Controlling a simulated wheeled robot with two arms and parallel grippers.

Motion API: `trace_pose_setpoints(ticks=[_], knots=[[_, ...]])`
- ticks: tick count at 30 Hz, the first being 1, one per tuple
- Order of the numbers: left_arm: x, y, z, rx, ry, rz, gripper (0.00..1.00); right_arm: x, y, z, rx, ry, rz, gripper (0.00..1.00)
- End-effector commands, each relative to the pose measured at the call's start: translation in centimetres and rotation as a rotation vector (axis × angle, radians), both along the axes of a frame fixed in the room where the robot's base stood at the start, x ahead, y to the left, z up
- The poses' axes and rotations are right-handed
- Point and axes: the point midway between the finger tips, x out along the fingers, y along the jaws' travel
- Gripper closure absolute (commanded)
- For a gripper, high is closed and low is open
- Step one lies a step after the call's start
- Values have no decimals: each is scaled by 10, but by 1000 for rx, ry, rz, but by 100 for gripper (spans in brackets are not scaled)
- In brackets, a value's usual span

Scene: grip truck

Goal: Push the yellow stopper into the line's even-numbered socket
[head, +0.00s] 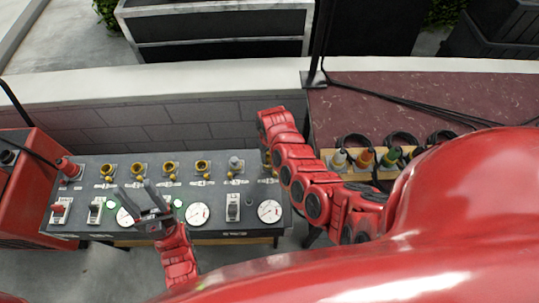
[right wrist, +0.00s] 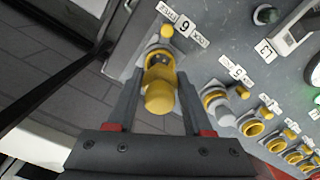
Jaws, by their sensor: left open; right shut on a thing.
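The yellow stopper (right wrist: 160,97) sits between the fingers of my right gripper (right wrist: 158,108), which is shut on it. It is lined up over the end socket (right wrist: 158,60) of the row, by a tag that reads like a 6 or a 9 in this tilted view. How deep the stopper sits cannot be told. In the head view, this end of the grey panel (head: 160,236) is partly hidden by my right arm. My left gripper (head: 138,192) is open and empty above the panel's left half.
Several open yellow sockets (head: 139,169) run along the panel, with a grey plug (head: 235,162) beside the end socket and a red plug (head: 68,168) at the left. Gauges (head: 270,211) and switches (head: 233,207) line the front. A rack (head: 330,158) of coloured plugs stands right.

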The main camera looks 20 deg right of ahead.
Motion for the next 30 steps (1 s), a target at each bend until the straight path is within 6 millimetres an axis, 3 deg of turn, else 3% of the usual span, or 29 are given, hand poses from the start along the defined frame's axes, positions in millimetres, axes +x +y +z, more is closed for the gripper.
trace_pose_setpoints(ticks=[30], knots=[[0,0,-8,0,0,0,49,0,0,-10,1,-1,0,100]])
